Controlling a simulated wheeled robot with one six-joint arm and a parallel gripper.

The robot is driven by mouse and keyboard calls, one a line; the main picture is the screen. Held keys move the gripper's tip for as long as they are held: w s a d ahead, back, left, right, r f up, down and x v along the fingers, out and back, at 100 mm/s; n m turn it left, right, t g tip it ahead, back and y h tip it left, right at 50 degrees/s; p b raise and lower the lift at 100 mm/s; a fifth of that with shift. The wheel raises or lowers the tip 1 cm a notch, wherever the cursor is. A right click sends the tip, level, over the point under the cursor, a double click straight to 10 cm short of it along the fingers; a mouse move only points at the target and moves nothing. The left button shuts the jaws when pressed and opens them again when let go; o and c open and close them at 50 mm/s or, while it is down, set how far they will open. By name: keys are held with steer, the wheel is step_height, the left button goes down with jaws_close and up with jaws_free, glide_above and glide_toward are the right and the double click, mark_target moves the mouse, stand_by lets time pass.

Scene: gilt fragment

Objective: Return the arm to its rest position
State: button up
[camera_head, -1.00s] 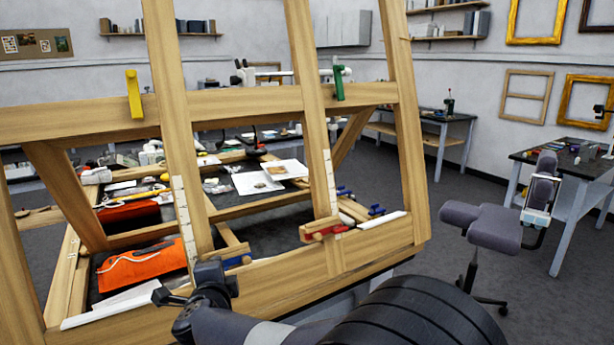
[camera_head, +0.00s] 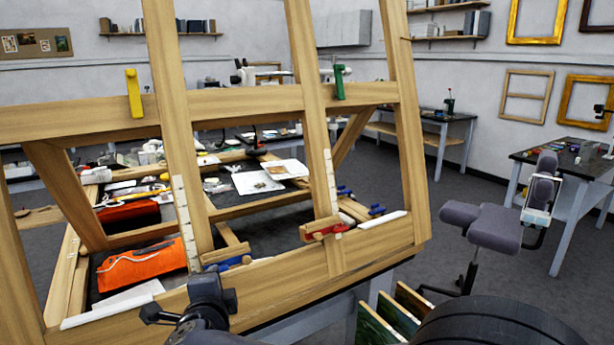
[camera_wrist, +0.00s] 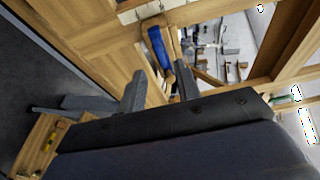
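My arm crosses the bottom of the head view, with the black wrist (camera_head: 207,292) in front of the wooden easel frame's (camera_head: 270,290) lower rail. In the wrist view my gripper (camera_wrist: 160,78) has its two grey fingers apart, with nothing visible between them. Beyond the fingertips are the frame's wood and a blue clamp (camera_wrist: 158,47); I cannot tell the exact gap to them. Part of my arm is hidden below the head view's edge.
An orange pouch (camera_head: 142,265) and papers (camera_head: 285,169) lie on the table behind the frame. Red and blue clamps sit on the lower rail. Upright panels (camera_head: 408,312) stand beside my arm at bottom right. A grey chair (camera_head: 495,227) stands right, with open floor around it.

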steer(key=w+n+b, duration=0.1)
steer(key=n+b, duration=0.1)
steer(key=n, duration=0.1)
steer(key=w+f+n+t+y+b, duration=0.1)
steer(key=w+n+b, duration=0.1)
steer(key=n, duration=0.1)
steer(key=w+n+y+b, duration=0.1)
steer(key=w+n+b, duration=0.1)
steer(key=n, duration=0.1)
steer(key=shift+w+a+f+t, duration=0.1)
steer(key=shift+a+f+t, duration=0.25)
steer(key=shift+a+t, duration=0.05)
